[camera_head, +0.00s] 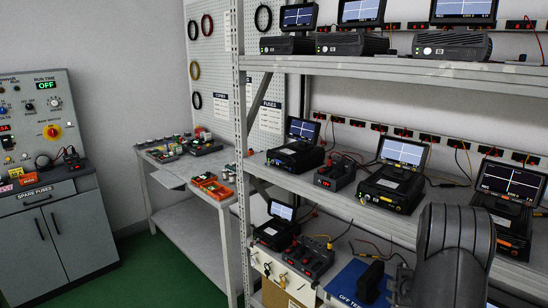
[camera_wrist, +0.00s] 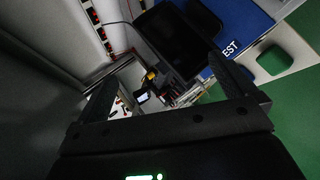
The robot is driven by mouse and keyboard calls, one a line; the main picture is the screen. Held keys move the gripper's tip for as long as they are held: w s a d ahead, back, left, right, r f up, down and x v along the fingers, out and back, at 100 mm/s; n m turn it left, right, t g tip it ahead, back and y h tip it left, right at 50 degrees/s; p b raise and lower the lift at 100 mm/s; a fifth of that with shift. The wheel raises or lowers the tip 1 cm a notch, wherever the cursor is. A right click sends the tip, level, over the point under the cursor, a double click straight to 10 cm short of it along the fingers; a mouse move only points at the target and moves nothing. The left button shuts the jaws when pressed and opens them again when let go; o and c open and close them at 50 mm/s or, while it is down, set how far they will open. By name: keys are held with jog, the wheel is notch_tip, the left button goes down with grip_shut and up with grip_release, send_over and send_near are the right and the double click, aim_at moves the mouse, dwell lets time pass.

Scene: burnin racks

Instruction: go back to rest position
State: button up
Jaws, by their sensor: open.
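My gripper (camera_wrist: 168,78) shows in the wrist view with its two dark fingers spread apart. I see nothing held between them. Beyond the fingers is a dim, tilted view of the rack with a black device and part of a blue mat (camera_wrist: 243,22). In the head view my arm rises at the lower right, in front of the rack's shelves. The fingers cannot be made out there.
The rack's middle shelf (camera_head: 345,203) bears several testers with screens. Below it, a black object (camera_head: 370,281) stands on the blue mat (camera_head: 346,279) lettered "OFF TE". A workbench (camera_head: 172,176) and a grey cabinet (camera_head: 58,240) stand left. Green floor (camera_head: 150,275) is clear between.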

jog(key=s+a+r+m+g+h, duration=0.2)
jog(key=s+a+r+m, duration=0.35)
jog(key=s+r, duration=0.4)
jog(key=s+a+r+m+g+h, duration=0.15)
jog(key=s+a+r+m, duration=0.45)
jog(key=r, duration=0.7)
jog(key=s+a+r+m+y, duration=0.1)
jog(key=s+a+r, duration=0.1)
jog(key=s+a, duration=0.3)
jog(key=s+a+r+m+g+y, duration=0.1)
jog(key=s+a, duration=0.3)
jog(key=s, duration=0.6)
jog(key=s+a+r+m+g+y, duration=0.1)
jog(key=s+a+r+m+y, duration=0.1)
jog(key=s+a, duration=0.3)
jog(key=s+r, duration=0.1)
jog(key=s, duration=0.2)
jog(key=shift+s+a+r+m, duration=0.25)
jog(key=shift+a+m, duration=0.05)
jog(key=shift+m, duration=0.05)
